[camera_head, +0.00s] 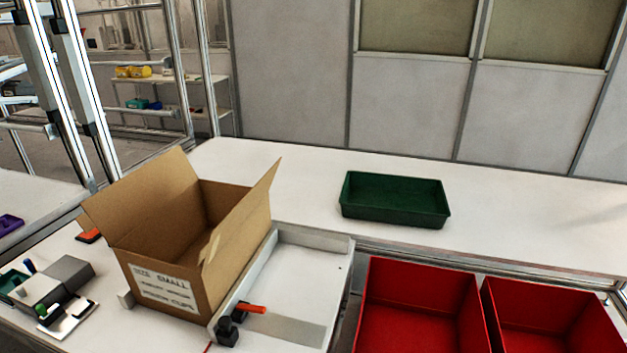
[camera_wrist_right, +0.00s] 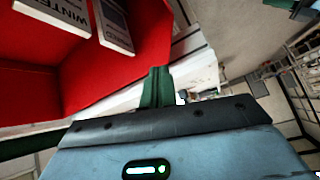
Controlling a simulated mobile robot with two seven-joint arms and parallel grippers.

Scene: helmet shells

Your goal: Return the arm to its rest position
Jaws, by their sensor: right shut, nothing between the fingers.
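My right gripper (camera_wrist_right: 157,86) shows in the right wrist view. Its green fingers are together with nothing between them. They point toward the edge of a red bin (camera_wrist_right: 95,85), and I cannot tell how far from it they are. Neither arm nor gripper shows in the head view, so my left gripper is out of sight.
In the head view, an open cardboard box (camera_head: 190,235) and a green tray (camera_head: 395,202) stand on the white table (camera_head: 300,172). Red bins (camera_head: 418,305) sit at the front right. White boxes (camera_wrist_right: 113,22) with printing lie in the red bin in the wrist view.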

